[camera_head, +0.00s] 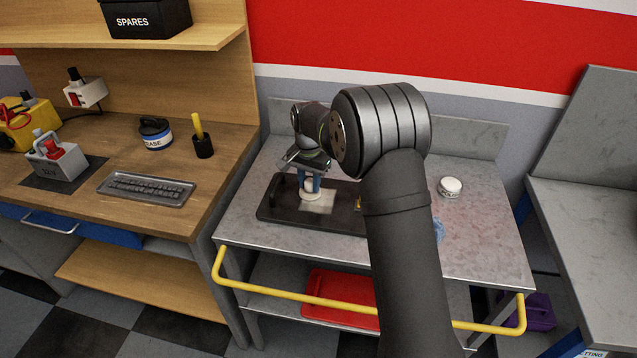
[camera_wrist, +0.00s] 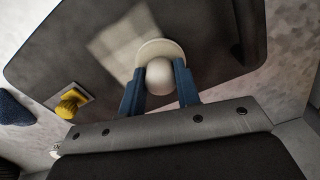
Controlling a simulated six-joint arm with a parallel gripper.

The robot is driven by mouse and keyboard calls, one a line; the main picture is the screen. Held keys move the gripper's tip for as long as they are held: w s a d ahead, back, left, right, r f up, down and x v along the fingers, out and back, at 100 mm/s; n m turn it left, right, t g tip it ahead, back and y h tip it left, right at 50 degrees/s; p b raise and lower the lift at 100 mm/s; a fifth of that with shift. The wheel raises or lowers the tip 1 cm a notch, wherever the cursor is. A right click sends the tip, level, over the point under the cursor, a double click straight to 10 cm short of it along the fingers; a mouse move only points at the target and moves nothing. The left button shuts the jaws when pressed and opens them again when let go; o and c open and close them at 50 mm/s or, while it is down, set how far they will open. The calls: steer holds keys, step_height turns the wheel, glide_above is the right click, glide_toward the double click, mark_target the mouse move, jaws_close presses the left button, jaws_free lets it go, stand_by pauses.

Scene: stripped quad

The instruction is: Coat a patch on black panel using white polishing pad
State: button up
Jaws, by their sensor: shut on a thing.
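The black panel (camera_head: 285,212) lies flat on the grey metal bench. A pale, whitish patch (camera_head: 321,203) shows on it, and it also shows in the wrist view (camera_wrist: 118,40). My gripper (camera_head: 310,184) is shut on the white polishing pad (camera_head: 308,193), with its blue fingers on either side of the round knob. In the wrist view the pad's white disc (camera_wrist: 157,48) is at the panel's surface, at the edge of the pale patch. I cannot tell whether the disc touches the panel. My arm hides the panel's right part in the head view.
A round white tin (camera_head: 449,187) stands on the bench's right side. A yellow-knobbed block (camera_wrist: 70,102) sits by the panel's edge, and a blue cloth-like thing (camera_wrist: 14,108) lies beyond it. A yellow rail (camera_head: 340,305) runs along the bench front. The wooden desk (camera_head: 110,135) stands left.

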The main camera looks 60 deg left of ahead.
steer(key=shift+s+a, duration=0.6)
steer(key=shift+s, duration=0.05)
steer(key=shift+w+d, duration=3.25)
steer(key=shift+s+d, duration=0.9)
steer(key=shift+d, duration=0.15)
steer(key=shift+s+a, duration=0.2)
steer(key=shift+s, duration=0.1)
steer(key=shift+s+a, duration=3.2)
steer(key=shift+a, duration=0.05)
steer(key=shift+w+d, duration=3.5)
step_height(320, 180, up, 8)
